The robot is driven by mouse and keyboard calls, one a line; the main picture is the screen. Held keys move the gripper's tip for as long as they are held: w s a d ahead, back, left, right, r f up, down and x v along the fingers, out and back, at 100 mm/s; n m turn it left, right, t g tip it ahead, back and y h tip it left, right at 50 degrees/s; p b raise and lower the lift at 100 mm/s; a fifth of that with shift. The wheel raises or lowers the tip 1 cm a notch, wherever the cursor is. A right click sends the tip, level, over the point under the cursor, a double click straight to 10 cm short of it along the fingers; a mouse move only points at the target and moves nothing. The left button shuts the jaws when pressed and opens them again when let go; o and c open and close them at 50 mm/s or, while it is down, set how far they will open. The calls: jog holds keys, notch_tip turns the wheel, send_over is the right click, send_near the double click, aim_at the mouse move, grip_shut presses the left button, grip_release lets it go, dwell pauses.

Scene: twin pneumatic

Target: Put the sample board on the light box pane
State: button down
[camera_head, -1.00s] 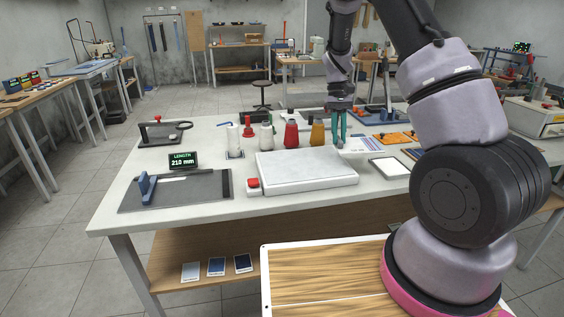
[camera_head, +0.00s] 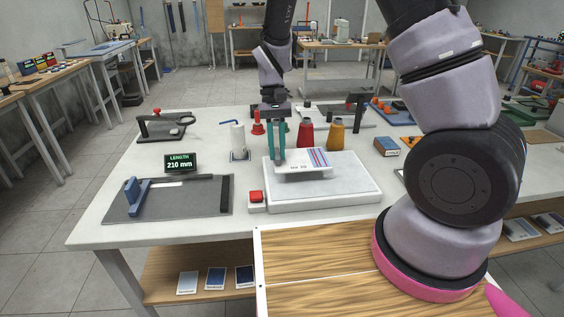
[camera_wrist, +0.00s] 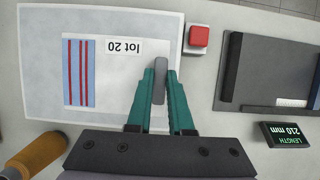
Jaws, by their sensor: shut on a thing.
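The sample board (camera_head: 310,161) is a white card with red and blue stripes. The wrist view shows its "lot 20" label and stripes (camera_wrist: 78,72). My gripper (camera_head: 276,156) has teal fingers and is shut on a grey grip piece at the board's edge; the fingers also show in the wrist view (camera_wrist: 161,72). The board is held roughly flat over the far left part of the light box pane (camera_head: 345,188), with a shadow under it. It seems a little above the pane; contact cannot be made out. The pane's near and right parts are bare.
A red button (camera_head: 256,197) is at the light box's left. A dark cutting board with a blue block (camera_head: 136,196) and a length display reading 210 mm (camera_head: 181,163) lie farther left.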

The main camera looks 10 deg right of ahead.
aim_at(277, 162)
jog(key=shift+f, duration=2.05)
jog(key=shift+f, duration=0.1)
jog(key=c, duration=0.8)
grip_release()
jog(key=w+d+r+m+t+y, duration=0.1)
jog(key=w+d+r, duration=0.15)
jog(key=r, duration=0.75)
jog(key=w+d+r+t+y, duration=0.1)
jog(key=d+r, duration=0.2)
jog(key=r, duration=0.8)
jog(key=s+d+r+m+t, duration=0.1)
jog(key=s+d+r+t, duration=0.2)
jog(key=s+d+r, duration=0.1)
jog(key=s+d+r+m+t, duration=0.1)
jog(key=s+d+r+t, duration=0.2)
jog(key=s+d+r, duration=0.1)
jog(key=s+d+r+m+t, duration=0.1)
jog(key=s+d+r+t, duration=0.2)
jog(key=s+r, duration=0.2)
jog(key=shift+s+d+r+t, duration=0.25)
jog(key=shift+d+r+t, duration=0.15)
